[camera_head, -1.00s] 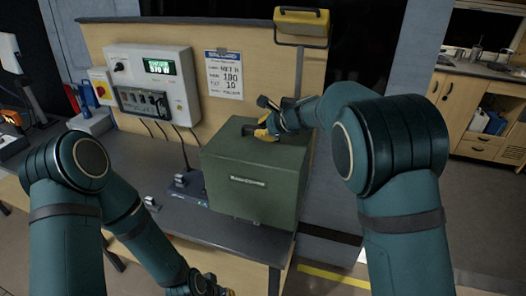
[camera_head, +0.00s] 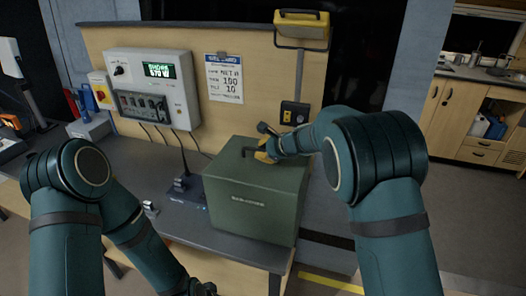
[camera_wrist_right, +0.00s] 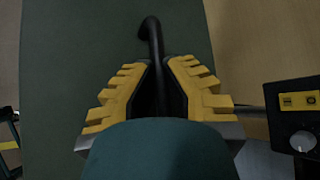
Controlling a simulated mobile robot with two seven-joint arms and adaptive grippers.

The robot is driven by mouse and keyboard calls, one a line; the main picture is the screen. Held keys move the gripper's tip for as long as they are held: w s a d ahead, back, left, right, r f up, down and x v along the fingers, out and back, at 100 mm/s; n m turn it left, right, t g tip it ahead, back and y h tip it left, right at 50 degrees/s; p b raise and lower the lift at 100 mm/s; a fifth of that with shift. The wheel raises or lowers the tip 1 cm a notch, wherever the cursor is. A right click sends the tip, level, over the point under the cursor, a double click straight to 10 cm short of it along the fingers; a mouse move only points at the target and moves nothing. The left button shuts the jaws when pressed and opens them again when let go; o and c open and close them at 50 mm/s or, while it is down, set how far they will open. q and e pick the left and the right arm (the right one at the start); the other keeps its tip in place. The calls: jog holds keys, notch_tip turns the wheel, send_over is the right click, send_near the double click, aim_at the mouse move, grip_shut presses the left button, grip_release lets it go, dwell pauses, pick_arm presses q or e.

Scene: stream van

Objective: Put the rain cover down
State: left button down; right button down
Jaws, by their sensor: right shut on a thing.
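The rain cover is a boxy dark green case (camera_head: 250,205) with a label on its front, at the right end of the workbench (camera_head: 215,237). My right gripper (camera_head: 262,151) is shut on the black handle on its top. In the right wrist view the yellow-padded fingers (camera_wrist_right: 161,80) close around the dark handle (camera_wrist_right: 152,32), above the green lid (camera_wrist_right: 90,50). The case is upright; I cannot tell whether its underside touches the bench. My left gripper (camera_head: 203,288) is only partly in view at the bottom edge, away from the case.
A control box (camera_head: 153,85) with a lit display and a paper sheet (camera_head: 224,78) are on the wooden panel behind. A small dark device (camera_head: 186,190) stands left of the case. A socket (camera_head: 294,113) is behind it. The bench's right edge is close to the case.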

jog(key=shift+f+b, duration=0.3)
jog(key=c, duration=1.1)
grip_release()
jog(key=shift+c, duration=0.2)
jog(key=shift+r, duration=0.1)
jog(key=shift+r+p, duration=0.25)
jog(key=shift+p, duration=0.15)
jog(key=shift+d+r, duration=0.15)
jog(key=shift+r, duration=0.2)
jog(key=v, duration=1.1)
jog(key=shift+s+p, duration=0.3)
jog(key=shift+d, duration=0.1)
